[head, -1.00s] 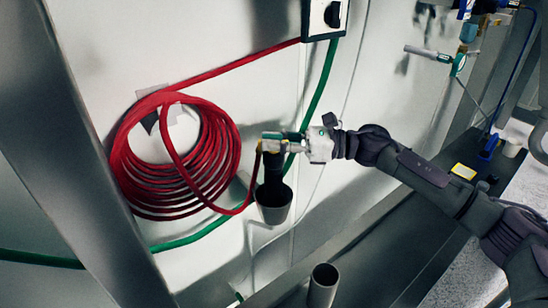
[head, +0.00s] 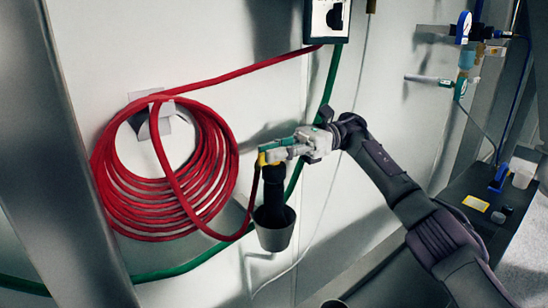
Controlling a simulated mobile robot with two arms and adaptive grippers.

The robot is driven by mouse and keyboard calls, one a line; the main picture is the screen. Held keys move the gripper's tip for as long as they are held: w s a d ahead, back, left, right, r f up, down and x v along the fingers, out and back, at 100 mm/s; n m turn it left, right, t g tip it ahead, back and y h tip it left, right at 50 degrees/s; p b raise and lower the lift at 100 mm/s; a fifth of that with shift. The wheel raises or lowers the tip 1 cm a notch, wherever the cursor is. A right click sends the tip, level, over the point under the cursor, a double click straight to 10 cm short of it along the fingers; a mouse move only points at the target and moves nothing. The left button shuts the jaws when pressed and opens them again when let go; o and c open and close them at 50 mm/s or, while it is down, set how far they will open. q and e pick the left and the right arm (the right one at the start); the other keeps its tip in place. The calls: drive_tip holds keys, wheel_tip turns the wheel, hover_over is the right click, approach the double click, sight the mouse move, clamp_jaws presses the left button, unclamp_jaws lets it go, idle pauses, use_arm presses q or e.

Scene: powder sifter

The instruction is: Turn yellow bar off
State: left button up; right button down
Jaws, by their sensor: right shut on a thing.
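A small yellow bar (head: 263,160) sits at the top of a black upright fitting (head: 273,188) at the end of the red hose. Only part of the bar shows; my fingers hide the rest. My right gripper (head: 279,148), with teal fingers, comes in from the right and is shut on the yellow bar. The lower end of the black fitting stands in a grey cup (head: 274,229) by the wall. My left gripper is out of view.
A coiled red hose (head: 165,170) hangs on the wall at the left. A green hose (head: 322,100) runs behind my gripper. A gauge and valves (head: 465,45) are at the upper right. A dark bench (head: 480,200) holds small items at the right.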

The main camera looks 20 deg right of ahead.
idle(0.4)
drive_tip(key=c, duration=1.1)
unclamp_jaws()
wheel_tip(320, 180, up, 10)
drive_tip(key=shift+r, duration=0.1)
